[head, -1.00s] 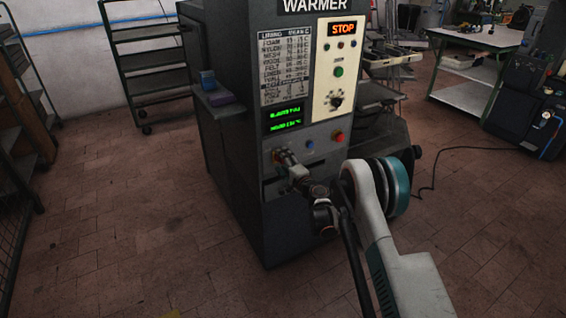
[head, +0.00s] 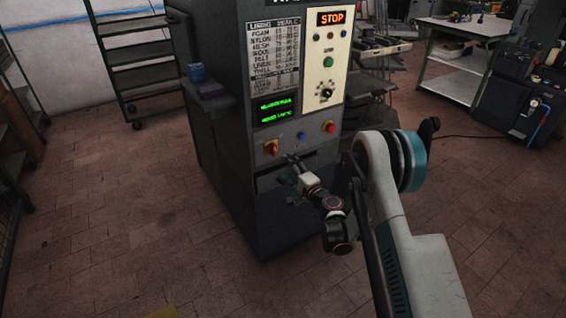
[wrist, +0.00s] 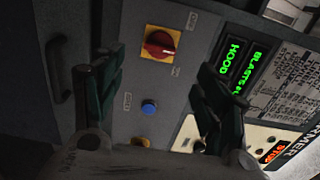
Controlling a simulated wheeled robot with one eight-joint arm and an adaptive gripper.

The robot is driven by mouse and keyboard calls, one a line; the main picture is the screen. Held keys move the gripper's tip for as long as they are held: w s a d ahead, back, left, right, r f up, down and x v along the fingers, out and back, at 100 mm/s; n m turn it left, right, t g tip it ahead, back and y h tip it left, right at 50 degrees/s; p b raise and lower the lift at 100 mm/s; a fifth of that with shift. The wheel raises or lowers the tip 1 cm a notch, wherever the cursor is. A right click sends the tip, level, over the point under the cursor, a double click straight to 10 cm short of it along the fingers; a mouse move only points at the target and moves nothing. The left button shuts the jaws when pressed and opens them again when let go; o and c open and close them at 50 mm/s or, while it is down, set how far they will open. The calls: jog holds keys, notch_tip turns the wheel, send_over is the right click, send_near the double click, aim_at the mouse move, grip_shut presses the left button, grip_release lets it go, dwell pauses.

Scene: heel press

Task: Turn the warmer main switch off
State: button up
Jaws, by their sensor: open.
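The warmer (head: 283,210) is a dark grey cabinet. Its main switch (head: 270,147) is a red rotary knob on a yellow plate, low on the front panel. The switch also shows in the wrist view (wrist: 160,43), ahead between the two fingers and towards the top. My gripper (head: 291,161) is just below and right of the switch in the head view. In the wrist view its dark fingers (wrist: 157,72) are spread apart with nothing between them. They appear clear of the knob. The exact gap to the panel is hard to judge.
A blue button (head: 301,136) and a red button (head: 329,126) sit right of the switch. Above are a green text display (head: 275,112) and a lit STOP sign (head: 331,18). A side shelf (head: 213,100) juts out left. Floor in front is open.

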aim_at(273, 150)
jog(key=shift+s+d, duration=0.25)
jog(key=shift+s, duration=0.2)
jog(key=shift+m, duration=0.3)
jog(key=c, duration=0.9)
jog(key=shift+o, duration=0.2)
jog(key=w+a+r+m, duration=0.2)
jog(key=w+a+m, duration=0.4)
jog(key=m, duration=1.1)
jog(key=w, duration=0.4)
jog(key=shift+w+a+r, duration=0.15)
jog(key=shift+w+r, duration=0.1)
jog(key=shift+r, duration=0.1)
